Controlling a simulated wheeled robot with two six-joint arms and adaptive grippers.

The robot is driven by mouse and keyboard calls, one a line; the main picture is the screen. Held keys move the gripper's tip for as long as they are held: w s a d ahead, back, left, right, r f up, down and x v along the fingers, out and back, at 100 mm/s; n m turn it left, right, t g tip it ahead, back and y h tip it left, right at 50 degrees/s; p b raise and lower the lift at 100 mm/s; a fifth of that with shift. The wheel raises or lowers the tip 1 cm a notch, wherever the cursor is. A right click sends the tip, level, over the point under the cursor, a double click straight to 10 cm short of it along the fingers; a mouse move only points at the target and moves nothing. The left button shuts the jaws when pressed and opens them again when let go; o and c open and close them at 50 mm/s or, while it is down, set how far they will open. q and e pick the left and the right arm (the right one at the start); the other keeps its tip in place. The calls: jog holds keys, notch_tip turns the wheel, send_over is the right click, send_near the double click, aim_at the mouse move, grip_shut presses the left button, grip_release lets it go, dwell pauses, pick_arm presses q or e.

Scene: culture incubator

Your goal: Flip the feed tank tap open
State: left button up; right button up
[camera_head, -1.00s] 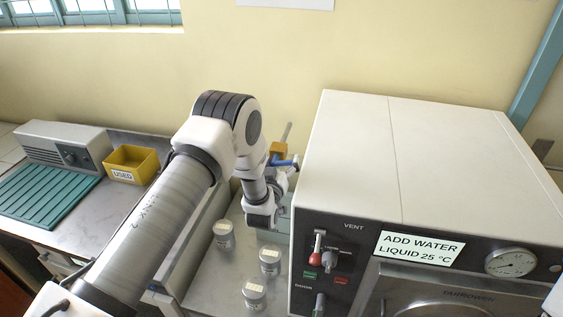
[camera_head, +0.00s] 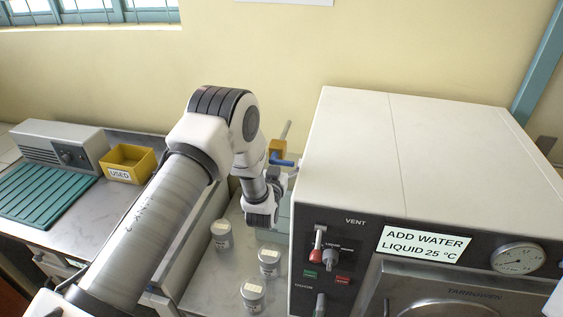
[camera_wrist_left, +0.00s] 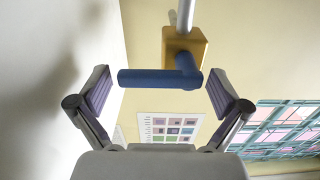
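The feed tank tap has a yellow body (camera_head: 278,148) on a grey pipe, against the wall left of the white machine. Its blue lever (camera_head: 284,163) points right in the head view. In the left wrist view the lever (camera_wrist_left: 158,79) lies crosswise between the fingertips, joined to the yellow body (camera_wrist_left: 184,46) above it. My left gripper (camera_wrist_left: 160,84) is open, one finger beyond each end of the lever, with no clear contact. In the head view it is mostly hidden behind my wrist, just below the tap. My right gripper is not in view.
The white machine (camera_head: 420,150) with its VENT panel stands close right of my left arm. Several lidded jars (camera_head: 254,294) stand on the bench below. A yellow USED bin (camera_head: 128,165) and teal ribbed mat (camera_head: 45,195) are at left.

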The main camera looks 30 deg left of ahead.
pick_arm(q)
jog(key=v, duration=1.2)
jog(key=shift+f, duration=0.1)
jog(key=s+d+f+g+h+b, duration=0.1)
jog(key=s+f+g, duration=0.2)
jog(key=s+f, duration=0.2)
jog(key=s+d+f+g+h+b, duration=0.1)
jog(key=s+f, duration=0.4)
jog(key=f, duration=0.5)
jog(key=s+d+f+m+g+b, duration=0.1)
jog(key=s+f+g+b, duration=0.1)
jog(key=s+f+g, duration=0.3)
notch_tip(320, 180, down, 3)
jog(key=shift+r+g+h+b, duration=0.2)
jog(key=shift+g+h+b, duration=0.15)
jog(key=shift+g+h, duration=0.05)
jog(key=s+d+f+g+b, duration=0.1)
jog(key=s+f+g, duration=0.2)
jog(key=s, duration=0.6)
jog(key=s+d+f+m+g+h+b, duration=0.1)
jog(key=s+f+g, duration=0.2)
jog(key=s, duration=0.6)
jog(key=shift+s+d+f+g, duration=0.2)
jog(key=shift+s+f+g, duration=0.15)
jog(key=shift+g, duration=0.65)
